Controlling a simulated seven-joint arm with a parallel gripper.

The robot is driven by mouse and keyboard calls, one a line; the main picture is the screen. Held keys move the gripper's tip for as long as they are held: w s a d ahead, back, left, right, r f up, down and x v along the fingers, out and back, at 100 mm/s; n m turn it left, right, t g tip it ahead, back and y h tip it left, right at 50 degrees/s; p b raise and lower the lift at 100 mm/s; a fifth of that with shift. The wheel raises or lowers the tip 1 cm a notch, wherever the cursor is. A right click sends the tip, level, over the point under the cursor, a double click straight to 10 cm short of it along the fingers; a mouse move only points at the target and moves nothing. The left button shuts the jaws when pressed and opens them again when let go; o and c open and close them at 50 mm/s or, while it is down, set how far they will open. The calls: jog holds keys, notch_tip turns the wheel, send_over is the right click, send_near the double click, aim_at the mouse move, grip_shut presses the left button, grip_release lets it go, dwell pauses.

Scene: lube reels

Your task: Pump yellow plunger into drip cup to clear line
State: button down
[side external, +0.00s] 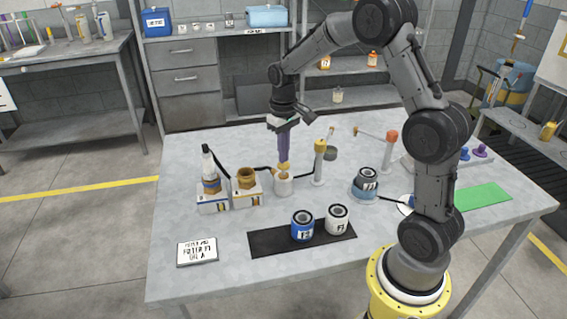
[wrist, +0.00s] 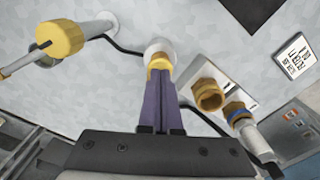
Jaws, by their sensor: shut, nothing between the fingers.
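My gripper (side external: 284,160) points straight down, its purple fingers shut and empty. The fingertips are right above or touching a yellow piece (side external: 284,172) at the top of a short white cylinder (side external: 284,186); I cannot tell if they touch. In the wrist view the fingers (wrist: 160,75) overlap this yellow piece (wrist: 159,62), and the white cylinder (wrist: 158,46) shows beyond it. To the right stands a white post with a yellow cap (side external: 320,146) and a thin rod, also in the wrist view (wrist: 60,40). A small grey cup (side external: 330,154) sits by that post; which part is the drip cup is unclear.
Left of the cylinder are a brass fitting (side external: 246,176) and a white-topped bottle (side external: 208,165) on labelled blocks. A red-capped post (side external: 392,138) and a blue-grey can (side external: 366,180) stand right. Blue (side external: 302,228) and white (side external: 337,220) cans sit on a black mat (side external: 262,244) in front.

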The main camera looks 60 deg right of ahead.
jog(key=shift+r, duration=2.3)
jog(key=shift+f, duration=1.95)
jog(key=shift+f, duration=0.65)
dwell(0.5)
jog(key=shift+f, duration=0.65)
jog(key=shift+r, duration=3.8)
